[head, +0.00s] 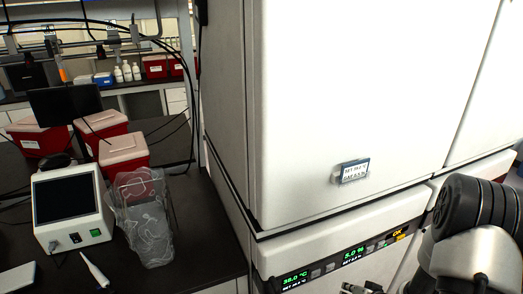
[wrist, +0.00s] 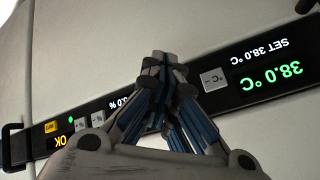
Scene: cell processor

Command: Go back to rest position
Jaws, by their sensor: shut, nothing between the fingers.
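My gripper (wrist: 163,62) shows in the wrist view with its blue-and-grey fingers drawn together, shut and empty. Its tips are in front of the dark display panel (wrist: 262,72) of the white incubator, which reads 38.0 °C upside down there. I cannot tell whether the tips touch the panel. In the head view, part of my arm (head: 480,235) is at the lower right in front of the white incubator (head: 340,90). The fingers are not clear in that view.
A black bench at left holds a white device with a dark screen (head: 66,200), a clear crumpled bag (head: 145,215), several red boxes with pale lids (head: 124,150) and a pipette-like tool (head: 95,270). The incubator's tall body fills the middle and right. A shelf with bottles stands behind.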

